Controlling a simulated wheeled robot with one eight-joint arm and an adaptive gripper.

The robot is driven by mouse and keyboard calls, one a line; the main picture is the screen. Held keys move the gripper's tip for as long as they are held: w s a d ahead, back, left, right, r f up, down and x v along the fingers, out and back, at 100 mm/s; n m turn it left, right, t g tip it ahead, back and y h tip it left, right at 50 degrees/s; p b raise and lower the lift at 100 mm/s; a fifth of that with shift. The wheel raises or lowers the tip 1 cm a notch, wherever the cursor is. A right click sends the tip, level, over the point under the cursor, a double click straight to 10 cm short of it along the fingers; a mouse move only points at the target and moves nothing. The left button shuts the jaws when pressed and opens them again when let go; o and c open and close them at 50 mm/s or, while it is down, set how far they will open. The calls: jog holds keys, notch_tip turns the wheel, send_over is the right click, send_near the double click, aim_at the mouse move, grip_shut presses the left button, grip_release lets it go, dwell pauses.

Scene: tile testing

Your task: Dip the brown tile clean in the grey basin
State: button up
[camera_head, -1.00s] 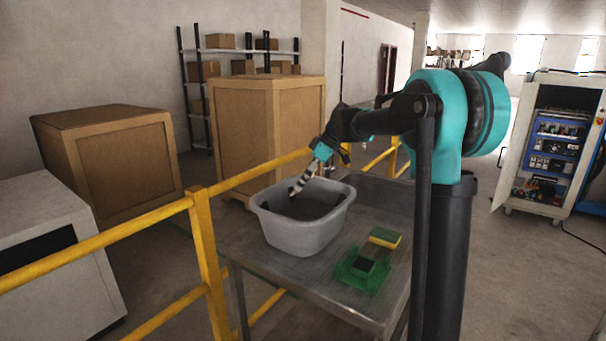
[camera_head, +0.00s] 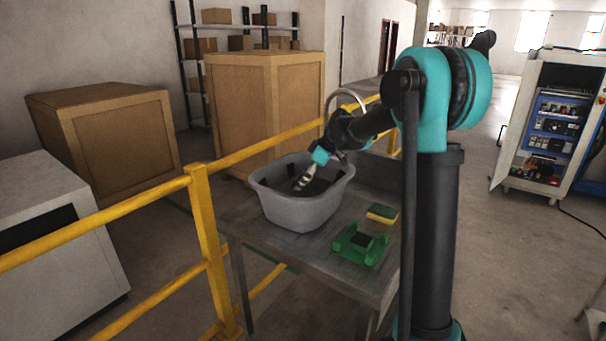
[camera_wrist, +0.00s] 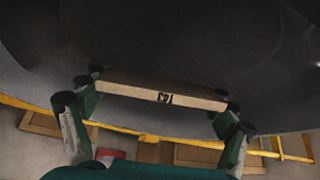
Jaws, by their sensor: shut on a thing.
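The grey basin (camera_head: 301,211) stands on the metal table, with dark contents inside. My gripper (camera_head: 299,185) reaches down over the basin's rim into its opening. In the wrist view my gripper (camera_wrist: 160,98) is shut on the brown tile (camera_wrist: 160,94), held by its two ends. The tile shows a pale edge with dark marking on it. In the head view the tile is not clearly seen.
On the metal table (camera_head: 262,262), right of the basin, are a green holder (camera_head: 359,246) with a dark block in it and a yellow-green sponge (camera_head: 383,213). A yellow railing (camera_head: 206,250) runs along the table's left side. Wooden crates (camera_head: 118,145) stand behind.

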jog(key=shift+f, duration=1.55)
jog(key=shift+s+f, duration=0.35)
jog(key=shift+f, duration=0.35)
jog(key=shift+w+a+f, duration=0.1)
jog(key=shift+w+f, duration=0.4)
jog(key=shift+f, duration=0.2)
jog(key=shift+s+r, duration=0.15)
jog(key=shift+r, duration=0.1)
jog(key=shift+d+r, duration=0.2)
jog(key=shift+r, duration=0.6)
notch_tip(320, 180, up, 16)
jog(key=shift+f, duration=0.2)
